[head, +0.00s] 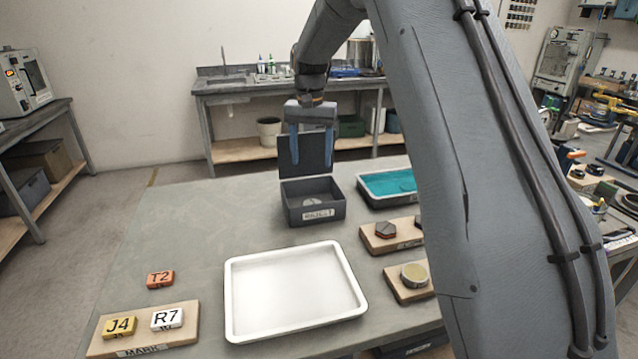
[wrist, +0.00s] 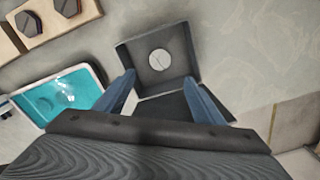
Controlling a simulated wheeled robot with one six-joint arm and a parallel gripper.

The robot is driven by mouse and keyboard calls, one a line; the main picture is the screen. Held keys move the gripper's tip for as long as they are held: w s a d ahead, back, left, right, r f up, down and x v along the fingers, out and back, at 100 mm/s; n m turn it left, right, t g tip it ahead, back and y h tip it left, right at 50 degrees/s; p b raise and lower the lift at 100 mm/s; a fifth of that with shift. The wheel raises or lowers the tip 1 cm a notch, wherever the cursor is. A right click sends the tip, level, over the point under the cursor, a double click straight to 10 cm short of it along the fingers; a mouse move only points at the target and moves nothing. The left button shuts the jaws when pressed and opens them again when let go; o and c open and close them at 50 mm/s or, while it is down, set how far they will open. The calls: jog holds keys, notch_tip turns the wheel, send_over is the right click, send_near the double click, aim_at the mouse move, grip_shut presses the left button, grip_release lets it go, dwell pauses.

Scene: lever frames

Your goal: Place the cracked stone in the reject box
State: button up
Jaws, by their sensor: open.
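The reject box (head: 331,211) is a dark grey open box with its lid raised at the back and a label on its front. A pale round stone (head: 311,202) lies inside on the floor of the box. In the wrist view the stone (wrist: 159,60) lies near the middle of the box (wrist: 180,42); thin marks on it are too small to be sure of as a crack. My gripper (head: 311,163) is open and empty above the box, its blue fingers apart. In the wrist view its fingertips (wrist: 159,78) stand either side of the box's middle.
A tray of teal liquid (head: 385,185) stands right of the box. A white empty tray (head: 295,285) is in front. Lettered tiles (head: 160,279) are front left.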

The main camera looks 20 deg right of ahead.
jog(key=s+f+n, duration=0.2)
jog(key=s+f, duration=0.2)
jog(key=s, duration=1.3)
jog(key=s+f+n+t, duration=0.1)
jog(key=s+f+n, duration=0.2)
jog(key=s, duration=1.5)
jog(key=shift+f, duration=0.5)
jog(key=shift+s, duration=0.1)
jog(key=shift+c, duration=0.3)
